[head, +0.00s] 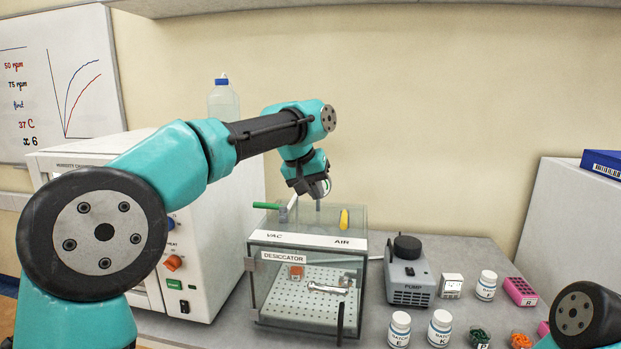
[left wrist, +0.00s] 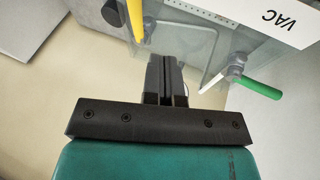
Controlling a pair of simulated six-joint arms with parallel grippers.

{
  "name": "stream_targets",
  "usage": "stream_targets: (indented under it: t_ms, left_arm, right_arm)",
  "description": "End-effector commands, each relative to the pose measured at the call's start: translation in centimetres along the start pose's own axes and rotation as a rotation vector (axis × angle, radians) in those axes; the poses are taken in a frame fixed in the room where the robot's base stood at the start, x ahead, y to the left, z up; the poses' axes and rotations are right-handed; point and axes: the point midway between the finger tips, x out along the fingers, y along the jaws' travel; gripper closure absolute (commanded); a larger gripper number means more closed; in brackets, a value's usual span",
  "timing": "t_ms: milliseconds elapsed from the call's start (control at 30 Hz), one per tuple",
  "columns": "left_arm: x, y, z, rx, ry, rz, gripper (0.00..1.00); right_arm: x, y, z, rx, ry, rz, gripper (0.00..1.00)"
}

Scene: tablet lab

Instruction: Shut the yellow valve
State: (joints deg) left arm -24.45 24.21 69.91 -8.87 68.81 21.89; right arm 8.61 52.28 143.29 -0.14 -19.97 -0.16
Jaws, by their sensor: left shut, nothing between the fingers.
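The yellow valve (head: 343,220) stands on top of the clear desiccator (head: 262,312), on the right by the AIR label. Its yellow handle looks upright in the head view, and it shows at the top of the left wrist view (left wrist: 134,18). My left gripper (head: 318,204) is shut and empty above the desiccator's top, between the yellow valve and the green valve (head: 266,205), apart from both as far as I can tell. Its closed fingers show in the left wrist view (left wrist: 164,78), below and right of the yellow handle. My right gripper is not in view.
The green valve also shows in the left wrist view (left wrist: 260,88), right of my fingers. A white chamber (head: 225,245) stands left of the desiccator. A grey pump (head: 410,278) and several bottles stand to its right. The wall is close behind.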

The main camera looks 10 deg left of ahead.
Motion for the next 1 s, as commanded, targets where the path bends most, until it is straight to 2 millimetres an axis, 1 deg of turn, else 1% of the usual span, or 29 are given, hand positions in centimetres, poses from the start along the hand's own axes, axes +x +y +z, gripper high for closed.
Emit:
stream_targets:
  t_ms: [33, 200, 300, 400, 600, 1000]
  left_arm:
    - [1.0, 0.0, 0.0, 0.0, -0.002, -0.001, 1.0]
    - [3.8, 0.1, 0.1, 0.001, -0.002, 0.0, 1.0]
    - [4.9, 1.2, 0.4, 0.003, -0.001, 0.001, 1.0]
    - [5.7, 1.9, 0.6, 0.001, -0.001, 0.001, 1.0]
    - [6.5, 2.5, 0.8, 0.001, 0.0, 0.001, 1.0]
    - [6.4, 2.4, 0.8, -0.006, 0.003, -0.002, 1.0]
  right_arm:
    - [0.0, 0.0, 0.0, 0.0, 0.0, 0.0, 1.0]
    - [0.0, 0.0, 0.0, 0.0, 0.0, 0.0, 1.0]
    - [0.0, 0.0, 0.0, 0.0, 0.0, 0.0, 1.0]
    - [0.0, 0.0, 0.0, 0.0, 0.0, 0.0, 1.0]
    - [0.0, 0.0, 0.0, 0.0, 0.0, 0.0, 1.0]
    - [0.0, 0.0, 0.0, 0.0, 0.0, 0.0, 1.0]
